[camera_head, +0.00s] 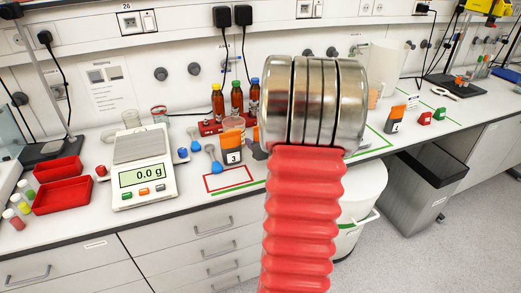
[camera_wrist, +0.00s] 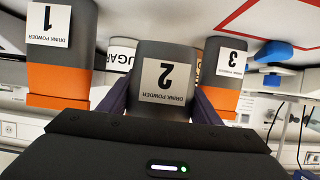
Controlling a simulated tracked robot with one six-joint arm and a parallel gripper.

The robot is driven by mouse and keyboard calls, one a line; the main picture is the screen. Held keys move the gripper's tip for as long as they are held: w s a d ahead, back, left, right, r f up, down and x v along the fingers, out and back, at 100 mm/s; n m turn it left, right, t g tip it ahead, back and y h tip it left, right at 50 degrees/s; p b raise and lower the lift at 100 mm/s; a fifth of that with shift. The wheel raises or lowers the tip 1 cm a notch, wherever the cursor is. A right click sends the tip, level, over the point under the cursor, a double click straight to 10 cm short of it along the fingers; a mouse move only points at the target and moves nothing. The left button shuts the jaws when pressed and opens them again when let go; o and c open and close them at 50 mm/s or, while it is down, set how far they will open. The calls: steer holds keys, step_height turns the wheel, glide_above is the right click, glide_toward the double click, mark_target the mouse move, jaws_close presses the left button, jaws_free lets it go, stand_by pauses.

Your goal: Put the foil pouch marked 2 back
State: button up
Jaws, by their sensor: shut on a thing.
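The foil pouch marked 2 (camera_wrist: 165,52) is grey with a white "DRINK POWDER" label, upside down in the wrist view. My gripper (camera_wrist: 160,108) is shut on it, with a dark finger on each side. Pouch 1 (camera_wrist: 60,75), grey and orange, stands to its left in that view. In the head view, pouch 3 (camera_head: 231,152) stands on the bench; my arm hides the gripper and pouch 2. I cannot tell whether pouch 2 touches the surface.
A scale (camera_head: 143,170) reading 0.0 g and red trays (camera_head: 63,191) stand left. Brown bottles (camera_head: 237,98) stand behind. A sugar container (camera_wrist: 122,52) shows behind pouch 2.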

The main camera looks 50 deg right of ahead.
stand_by(0.3)
steer(key=shift+f, duration=1.95)
steer(key=shift+f, duration=0.1)
steer(key=o, duration=1.3)
steer(key=shift+s+a+r, duration=0.1)
steer(key=shift+s+r, duration=0.15)
steer(key=v, duration=1.1)
steer(key=shift+s+a, duration=0.1)
steer(key=shift+s, duration=0.15)
